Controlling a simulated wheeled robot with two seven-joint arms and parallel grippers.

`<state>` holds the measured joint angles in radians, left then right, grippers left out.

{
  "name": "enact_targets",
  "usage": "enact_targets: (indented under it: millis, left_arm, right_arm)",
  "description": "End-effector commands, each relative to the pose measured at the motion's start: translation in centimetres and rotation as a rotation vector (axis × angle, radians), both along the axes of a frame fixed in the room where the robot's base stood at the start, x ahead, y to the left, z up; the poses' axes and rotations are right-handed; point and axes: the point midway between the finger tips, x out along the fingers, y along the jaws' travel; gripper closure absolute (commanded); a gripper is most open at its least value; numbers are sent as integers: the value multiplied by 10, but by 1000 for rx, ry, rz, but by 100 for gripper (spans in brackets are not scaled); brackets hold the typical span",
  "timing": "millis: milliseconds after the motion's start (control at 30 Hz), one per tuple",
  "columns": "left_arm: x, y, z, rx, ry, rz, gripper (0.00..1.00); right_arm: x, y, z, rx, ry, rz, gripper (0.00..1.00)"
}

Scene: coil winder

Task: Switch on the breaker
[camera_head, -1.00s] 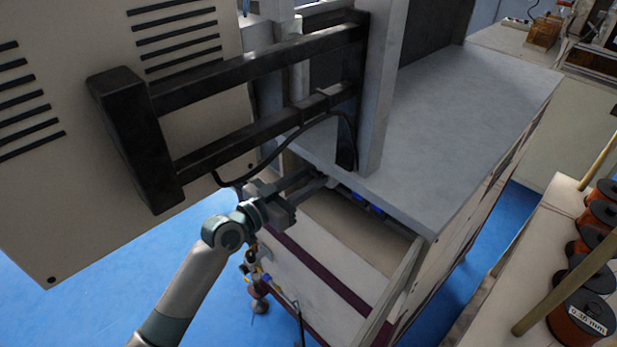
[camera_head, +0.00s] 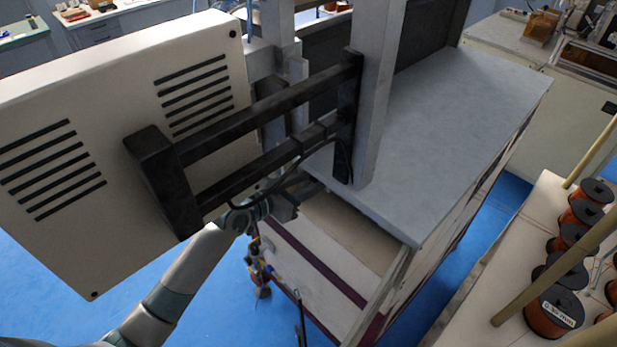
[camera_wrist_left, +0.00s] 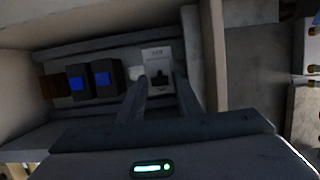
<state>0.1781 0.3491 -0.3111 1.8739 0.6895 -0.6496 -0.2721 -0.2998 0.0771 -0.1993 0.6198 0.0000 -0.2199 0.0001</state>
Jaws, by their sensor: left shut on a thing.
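The breaker (camera_wrist_left: 155,54) is a small white module with a dark toggle in its lower part, in the middle of the left wrist view. It sits at the right end of a row in a recess. My left gripper (camera_wrist_left: 160,79) has one finger on each side of the breaker's toggle and is shut on it. In the head view my left gripper (camera_head: 288,204) reaches under the front of the grey worktop. Its fingertips and the breaker are hidden there. I cannot read which position the toggle is in. My right gripper is not in view.
Two dark modules with blue faces (camera_wrist_left: 78,83) sit left of the breaker. A wall (camera_wrist_left: 213,60) stands close on its right. In the head view a large vented panel (camera_head: 120,120) on a black bracket (camera_head: 250,110) hangs over my left arm. Wire spools (camera_head: 555,312) stand at right.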

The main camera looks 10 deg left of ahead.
Motion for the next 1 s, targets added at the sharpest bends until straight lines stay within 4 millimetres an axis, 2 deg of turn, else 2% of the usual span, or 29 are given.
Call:
enact_targets:
  millis: [33,200,233,267,733,1000]
  left_arm:
    - [3,0,8,-6,-16,3,90]
    - [3,0,8,-6,-18,3,90]
    - [3,0,9,-6,-19,3,66]
    - [3,0,9,-6,-19,3,62]
    - [-3,3,3,-2,-9,1,62]
    - [-27,19,9,-1,-9,1,62]
  right_arm:
    - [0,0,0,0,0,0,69]
    - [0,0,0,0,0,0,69]
    - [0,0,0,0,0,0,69]
    - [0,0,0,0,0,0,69]
    - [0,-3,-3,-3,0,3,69]
    - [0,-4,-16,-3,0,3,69]
